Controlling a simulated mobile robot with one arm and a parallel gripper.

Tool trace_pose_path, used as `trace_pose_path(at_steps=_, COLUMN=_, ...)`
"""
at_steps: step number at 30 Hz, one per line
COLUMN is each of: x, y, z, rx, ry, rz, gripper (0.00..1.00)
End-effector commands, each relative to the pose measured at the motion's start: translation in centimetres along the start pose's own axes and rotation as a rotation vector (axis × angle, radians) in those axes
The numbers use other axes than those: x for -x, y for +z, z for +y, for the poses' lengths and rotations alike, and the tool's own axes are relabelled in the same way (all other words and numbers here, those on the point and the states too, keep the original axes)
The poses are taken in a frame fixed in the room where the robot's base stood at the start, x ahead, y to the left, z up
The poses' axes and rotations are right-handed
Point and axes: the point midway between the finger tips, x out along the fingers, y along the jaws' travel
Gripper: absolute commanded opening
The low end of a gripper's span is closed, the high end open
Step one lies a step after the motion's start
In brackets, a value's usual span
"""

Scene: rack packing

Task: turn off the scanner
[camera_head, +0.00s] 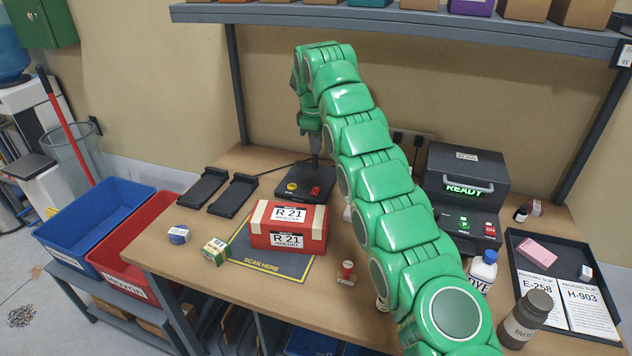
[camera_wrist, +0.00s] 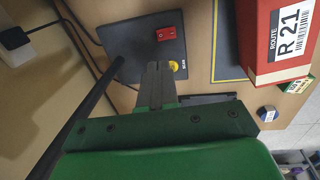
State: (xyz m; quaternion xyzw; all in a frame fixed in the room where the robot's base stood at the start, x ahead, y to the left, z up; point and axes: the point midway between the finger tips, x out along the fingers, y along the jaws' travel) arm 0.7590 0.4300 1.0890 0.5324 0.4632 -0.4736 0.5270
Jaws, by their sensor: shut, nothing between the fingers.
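The scanner's flat black base (camera_head: 291,192) lies at the back of the bench, behind the red and white route box. It carries a yellow button (camera_head: 292,187) and a red switch (camera_head: 315,191). In the wrist view the base (camera_wrist: 135,30) shows with the red switch (camera_wrist: 166,33) and the yellow button (camera_wrist: 173,66). My gripper (camera_head: 315,160) points down above the base, its fingers shut and empty. In the wrist view the fingertips (camera_wrist: 157,66) appear beside the yellow button and short of the red switch. I cannot tell whether they touch anything, nor the switch's position.
The route box (camera_head: 289,228) stands on the scan mat (camera_head: 262,262) in front. A red stamp (camera_head: 346,270) stands beside it. A black machine reading READY (camera_head: 466,175) is right of my arm. A dark bar (camera_wrist: 85,115) slants beside the fingers in the wrist view.

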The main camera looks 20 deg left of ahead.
Motion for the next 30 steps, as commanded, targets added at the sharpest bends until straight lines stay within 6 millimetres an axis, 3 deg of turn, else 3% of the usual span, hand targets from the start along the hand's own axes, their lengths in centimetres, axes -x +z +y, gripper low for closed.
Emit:
trace_pose_path(at_steps=17, x=-0.5, y=-0.5, z=-0.1, rx=0.016, ry=-0.001, rz=0.006, gripper=0.0)
trace_pose_path(at_steps=30, x=-4.1, y=-0.5, z=-0.1, rx=0.015, ry=-0.004, rz=0.002, gripper=0.0)
